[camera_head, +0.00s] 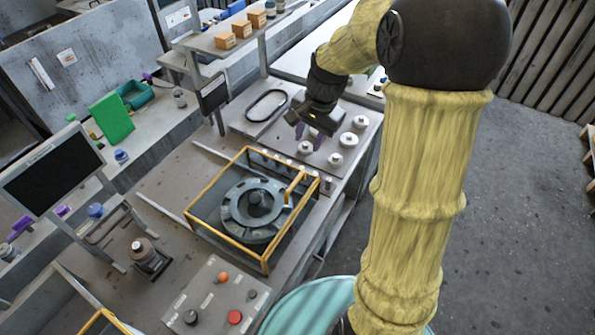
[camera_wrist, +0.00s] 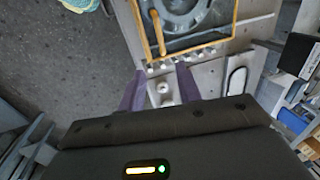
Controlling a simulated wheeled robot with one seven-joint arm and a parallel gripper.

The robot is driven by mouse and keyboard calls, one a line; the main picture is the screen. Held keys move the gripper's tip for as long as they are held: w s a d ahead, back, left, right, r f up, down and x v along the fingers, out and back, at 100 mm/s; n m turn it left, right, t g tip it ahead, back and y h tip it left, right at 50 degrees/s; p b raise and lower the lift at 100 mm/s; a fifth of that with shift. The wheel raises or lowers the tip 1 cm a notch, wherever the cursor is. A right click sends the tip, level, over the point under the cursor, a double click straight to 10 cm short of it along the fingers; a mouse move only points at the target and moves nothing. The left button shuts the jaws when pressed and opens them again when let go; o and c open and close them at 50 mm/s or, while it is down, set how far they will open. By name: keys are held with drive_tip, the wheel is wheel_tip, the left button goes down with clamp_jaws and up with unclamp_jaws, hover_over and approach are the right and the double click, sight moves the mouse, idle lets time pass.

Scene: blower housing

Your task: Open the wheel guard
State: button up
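The wheel guard (camera_head: 224,237) is a yellow-framed box with see-through panels on the grey bench, and it looks closed over a grey bladed wheel (camera_head: 238,212). A thick yellow bar like a handle (camera_head: 293,186) stands out at its right side. In the wrist view the guard's frame (camera_wrist: 205,41) and the handle (camera_wrist: 157,32) show at the top, beyond the fingertips. My gripper (camera_head: 310,136) is above the bench behind the guard, apart from it. Its two purple fingers (camera_wrist: 160,70) are spread with nothing between them.
Several white round knobs (camera_head: 335,160) stand on a plate under and beside my gripper. A control box with a red button (camera_head: 235,317) is in front of the guard. A monitor (camera_head: 52,170) stands at left, a shelf with orange boxes (camera_head: 241,29) behind. Open floor (camera_head: 530,210) lies right.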

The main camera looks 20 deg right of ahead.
sight(296, 180)
drive_tip(key=f+p, duration=0.1)
drive_tip(key=f, duration=0.4)
drive_tip(key=w+a+f+p, duration=0.1)
drive_tip(key=f, duration=0.5)
drive_tip(key=w+a+f+p, duration=0.1)
drive_tip(key=f+p, duration=0.1)
drive_tip(key=f, duration=0.4)
drive_tip(key=shift+w+a+f, duration=0.15)
drive_tip(key=shift+w, duration=0.1)
drive_tip(key=shift+c, duration=0.4)
clamp_jaws()
